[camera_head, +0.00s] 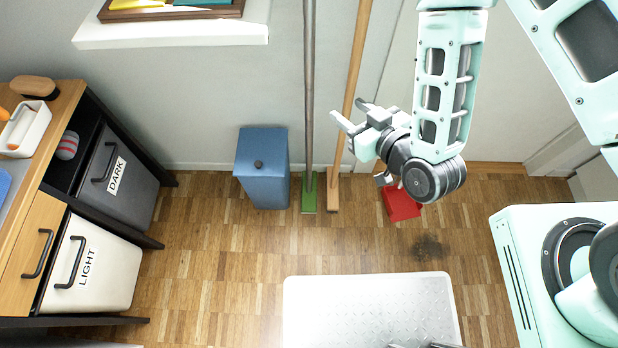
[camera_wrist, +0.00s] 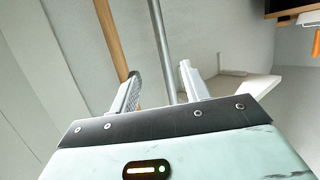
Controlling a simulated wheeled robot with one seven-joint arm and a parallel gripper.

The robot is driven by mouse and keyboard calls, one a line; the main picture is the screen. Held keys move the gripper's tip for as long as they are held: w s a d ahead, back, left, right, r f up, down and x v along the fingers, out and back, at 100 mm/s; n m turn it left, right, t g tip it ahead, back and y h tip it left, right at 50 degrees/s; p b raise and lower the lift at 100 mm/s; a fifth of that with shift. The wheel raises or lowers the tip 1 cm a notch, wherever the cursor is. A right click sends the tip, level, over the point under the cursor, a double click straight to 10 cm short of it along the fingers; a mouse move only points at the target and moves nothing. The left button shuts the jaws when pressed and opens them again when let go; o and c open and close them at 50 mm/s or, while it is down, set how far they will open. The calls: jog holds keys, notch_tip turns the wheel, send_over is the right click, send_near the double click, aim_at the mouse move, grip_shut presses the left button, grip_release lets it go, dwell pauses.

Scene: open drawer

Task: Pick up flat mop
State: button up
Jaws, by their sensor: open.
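The flat mop (camera_head: 308,110) seems to be the long grey handle with a flat green head, standing upright against the wall. Its grey handle also shows in the wrist view (camera_wrist: 159,40), running down between the two fingers in the picture. My gripper (camera_head: 350,112) is open and empty, to the right of the grey handle in the head view. Its fingers (camera_wrist: 160,72) point toward the wall side. I cannot tell how far the handle is beyond the fingertips.
A wooden-handled broom (camera_head: 350,85) stands close right of the mop. A blue bin (camera_head: 263,170) stands left of it, a red object (camera_head: 402,204) right. A white window sill (camera_head: 170,34) juts out. A cabinet (camera_head: 30,230) stands far left; a white platform (camera_head: 368,300) lies in front.

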jog(key=b, duration=1.1)
send_near(312, 88)
jog(key=shift+w, duration=0.65)
jog(key=x, duration=0.4)
jog(key=shift+a+r, duration=0.25)
jog(key=shift+r, duration=0.1)
jog(key=shift+f+b+x, duration=0.25)
jog(key=shift+b+x, duration=0.1)
jog(key=shift+x, duration=1.15)
jog(key=shift+f+b+x, duration=0.25)
jog(key=shift+b+x, duration=0.05)
jog(key=shift+x, duration=1.25)
jog(key=shift+s, duration=0.2)
grip_shut()
